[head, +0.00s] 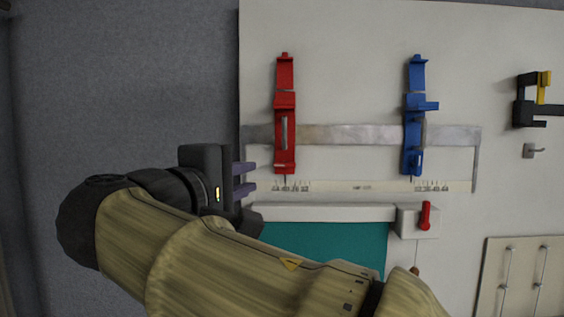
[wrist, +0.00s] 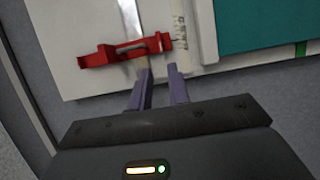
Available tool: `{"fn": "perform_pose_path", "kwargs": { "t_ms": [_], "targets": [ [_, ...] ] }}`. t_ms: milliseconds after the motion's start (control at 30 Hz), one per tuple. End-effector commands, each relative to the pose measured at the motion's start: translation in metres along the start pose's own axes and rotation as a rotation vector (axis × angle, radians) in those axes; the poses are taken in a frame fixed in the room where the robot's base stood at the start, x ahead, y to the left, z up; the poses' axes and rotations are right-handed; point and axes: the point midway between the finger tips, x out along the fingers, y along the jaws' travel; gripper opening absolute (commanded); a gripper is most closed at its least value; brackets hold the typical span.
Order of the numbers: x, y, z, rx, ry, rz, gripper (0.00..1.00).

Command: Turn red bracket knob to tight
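The red bracket (head: 285,115) sits across a grey metal rail on the pale board, left of the blue bracket (head: 414,120). A small grey bar, possibly its knob, shows on its lower half (head: 284,133); its setting cannot be told. In the wrist view the red bracket (wrist: 100,57) lies just beyond my fingertips. My gripper (head: 252,178) is left of and below the red bracket in the head view. Its two purple fingers are apart with nothing between them, as the wrist view also shows (wrist: 159,71). I see no contact with the bracket.
The metal rail (head: 350,134) runs across both brackets above a printed scale strip (head: 340,186). A white bar (head: 325,212) and teal panel (head: 330,245) lie below. A red-levered box (head: 418,223) is at right. Grey floor is clear at left.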

Motion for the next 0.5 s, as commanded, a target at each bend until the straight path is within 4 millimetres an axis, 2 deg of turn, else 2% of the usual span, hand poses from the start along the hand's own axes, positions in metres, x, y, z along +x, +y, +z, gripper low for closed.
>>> {"fn": "perform_pose_path", "kwargs": {
  "t_ms": [500],
  "targets": [
    [0.093,0.004,0.000,-0.004,-0.003,0.000,0.18]
  ]
}}
